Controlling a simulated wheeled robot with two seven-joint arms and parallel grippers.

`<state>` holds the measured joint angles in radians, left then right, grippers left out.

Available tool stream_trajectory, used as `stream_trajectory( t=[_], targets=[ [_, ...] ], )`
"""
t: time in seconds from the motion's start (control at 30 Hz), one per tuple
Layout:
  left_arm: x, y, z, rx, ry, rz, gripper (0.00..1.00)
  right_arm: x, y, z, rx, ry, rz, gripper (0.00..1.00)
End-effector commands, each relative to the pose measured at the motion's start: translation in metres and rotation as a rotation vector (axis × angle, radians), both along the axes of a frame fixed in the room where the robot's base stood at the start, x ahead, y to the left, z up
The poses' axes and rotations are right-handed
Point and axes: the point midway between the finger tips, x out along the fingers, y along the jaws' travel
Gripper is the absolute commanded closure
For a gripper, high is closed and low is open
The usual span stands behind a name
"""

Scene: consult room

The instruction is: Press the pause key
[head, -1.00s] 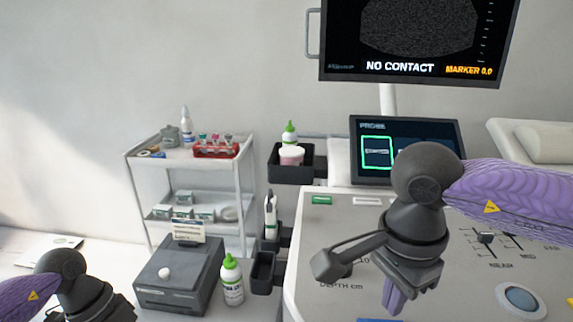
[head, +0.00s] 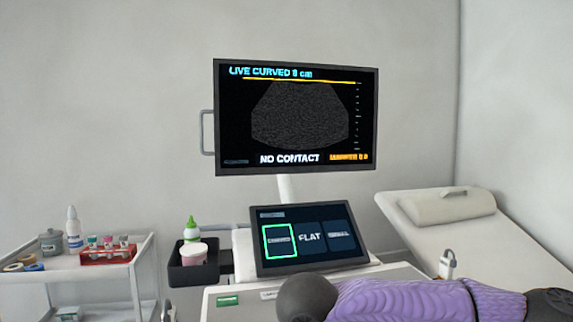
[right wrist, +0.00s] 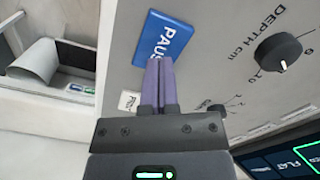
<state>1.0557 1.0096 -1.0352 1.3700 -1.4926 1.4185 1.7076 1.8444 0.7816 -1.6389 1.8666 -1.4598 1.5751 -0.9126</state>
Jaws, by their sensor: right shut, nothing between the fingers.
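The blue pause key (right wrist: 165,38), with white letters partly covered by my fingers, lies on the grey console panel in the right wrist view. My right gripper (right wrist: 159,62) is shut and empty, its purple fingertips overlapping the lower edge of the key in the picture. I cannot tell whether they touch it. The monitor (head: 296,115) in the head view reads "LIVE CURVED 8 cm" and "NO CONTACT". My left gripper is out of view, and the head view shows only part of my right arm.
A depth knob (right wrist: 278,53) stands up from the panel to the right of the key. A touch screen (head: 308,238) with probe tiles sits below the monitor. A white cart (head: 85,273) with bottles stands at the left, and a couch (head: 425,226) at the right.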

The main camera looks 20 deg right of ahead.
Motion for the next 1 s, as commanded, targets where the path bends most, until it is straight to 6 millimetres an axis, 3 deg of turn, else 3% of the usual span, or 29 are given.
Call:
stream_trajectory(
  t=[1.0],
  targets=[
    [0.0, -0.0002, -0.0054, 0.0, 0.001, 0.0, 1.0, 0.0, 0.0, -0.0001, 0.0, 0.0, 0.0, 1.0]
  ],
)
